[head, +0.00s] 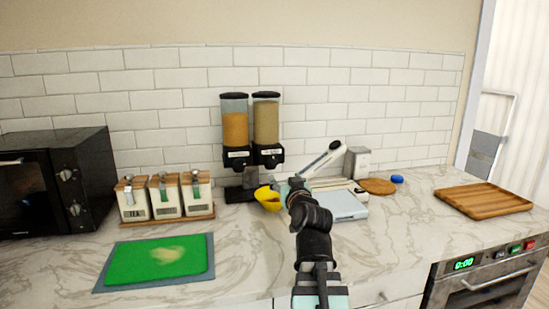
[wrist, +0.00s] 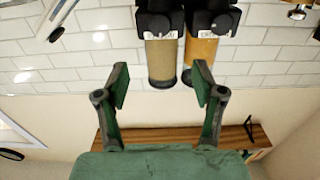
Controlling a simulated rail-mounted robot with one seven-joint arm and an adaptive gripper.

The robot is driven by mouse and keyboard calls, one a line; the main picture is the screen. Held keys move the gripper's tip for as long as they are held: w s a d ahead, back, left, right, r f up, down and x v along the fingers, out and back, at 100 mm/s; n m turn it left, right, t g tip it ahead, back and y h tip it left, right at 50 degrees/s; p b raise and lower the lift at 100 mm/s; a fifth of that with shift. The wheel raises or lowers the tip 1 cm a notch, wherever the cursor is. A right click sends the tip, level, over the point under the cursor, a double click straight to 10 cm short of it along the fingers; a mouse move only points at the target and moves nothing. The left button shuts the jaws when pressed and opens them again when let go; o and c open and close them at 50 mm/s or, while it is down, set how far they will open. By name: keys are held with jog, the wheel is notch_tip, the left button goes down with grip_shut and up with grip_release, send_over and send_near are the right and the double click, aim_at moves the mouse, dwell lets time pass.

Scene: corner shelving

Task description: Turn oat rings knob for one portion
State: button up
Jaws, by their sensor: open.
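A twin cereal dispenser stands against the tiled wall, with an orange-filled canister (head: 235,130) on the left and a beige-filled canister (head: 266,122) on the right. Black housings (head: 237,158) with small white labels sit under them. The labels are too small to read, so I cannot tell which holds oat rings. A yellow bowl (head: 267,198) sits below, near the black base (head: 238,194). My gripper (head: 294,184) is in front of and below the dispenser, right of the bowl. In the upside-down wrist view, my open, empty gripper (wrist: 160,76) faces the beige canister (wrist: 161,60); the orange one (wrist: 201,48) is beside it.
Three white canisters (head: 164,197) and a black microwave (head: 55,180) stand left. A green cutting board (head: 130,262) lies in front. A wooden tray (head: 485,199) is far right.

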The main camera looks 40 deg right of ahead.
jog(key=p, duration=1.1)
send_near(274, 162)
jog(key=shift+s, duration=0.55)
jog(key=p+x, duration=0.1)
jog(key=x, duration=0.2)
jog(key=p+x, duration=0.1)
jog(key=x, duration=0.2)
jog(key=p+x, duration=0.2)
jog(key=x, duration=0.1)
jog(key=shift+w+a+r, duration=0.1)
jog(key=shift+w+a, duration=0.05)
jog(key=shift+w, duration=0.3)
jog(key=c, duration=1.1)
